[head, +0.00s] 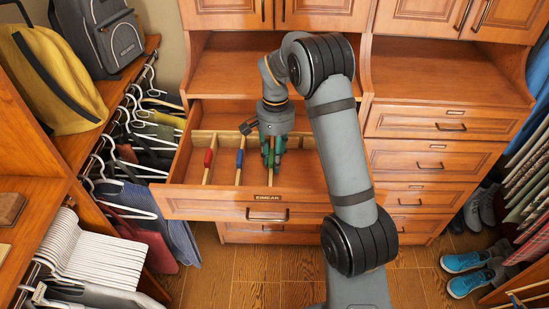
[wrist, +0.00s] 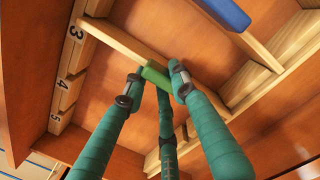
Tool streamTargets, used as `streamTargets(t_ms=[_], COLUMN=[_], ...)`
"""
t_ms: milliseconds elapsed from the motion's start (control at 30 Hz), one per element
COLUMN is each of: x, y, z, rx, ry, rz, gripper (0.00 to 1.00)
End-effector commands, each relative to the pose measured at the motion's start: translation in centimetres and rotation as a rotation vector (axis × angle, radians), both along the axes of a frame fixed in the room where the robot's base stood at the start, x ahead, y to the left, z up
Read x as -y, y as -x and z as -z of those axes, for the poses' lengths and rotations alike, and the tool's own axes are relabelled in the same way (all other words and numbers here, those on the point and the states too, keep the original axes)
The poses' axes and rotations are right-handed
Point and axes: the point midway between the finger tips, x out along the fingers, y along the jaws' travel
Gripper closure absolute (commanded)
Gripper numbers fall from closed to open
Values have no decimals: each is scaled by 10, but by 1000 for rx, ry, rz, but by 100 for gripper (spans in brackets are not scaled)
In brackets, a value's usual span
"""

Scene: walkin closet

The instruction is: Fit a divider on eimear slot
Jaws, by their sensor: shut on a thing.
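The open drawer (head: 180,200) carries an EIMEAR label (head: 267,197) on its front. Inside, a red-gripped divider (head: 208,159) and a blue-gripped divider (head: 239,159) run front to back. The blue one also shows at the top of the wrist view (wrist: 228,12). My gripper (head: 273,158) is down in the drawer, right of the blue divider. In the wrist view its teal fingers (wrist: 157,75) are shut on the green grip of a wooden divider (wrist: 112,42). This divider spans between two slotted rails, one end near number 3 (wrist: 76,33). I cannot tell if its ends are seated.
The rail's numbers 4 (wrist: 65,84) and 5 (wrist: 54,117) show beside 3. The drawer's right part is mostly behind my arm. Hanging clothes (head: 150,205) crowd the left, and a shelf (head: 230,75) stands above and behind the drawer. Blue shoes (head: 466,275) lie at right.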

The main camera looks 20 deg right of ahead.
Motion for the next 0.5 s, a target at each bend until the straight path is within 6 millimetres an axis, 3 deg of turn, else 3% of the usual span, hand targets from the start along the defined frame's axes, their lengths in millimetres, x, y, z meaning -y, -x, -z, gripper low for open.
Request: streamTargets(t_ms=[400, 433, 500], x=[0, 0, 0], y=[0, 0, 0], z=[1, 1, 1], rx=[0, 0, 0], ry=[0, 0, 0], rz=[1, 1, 1], gripper=[100, 72, 68])
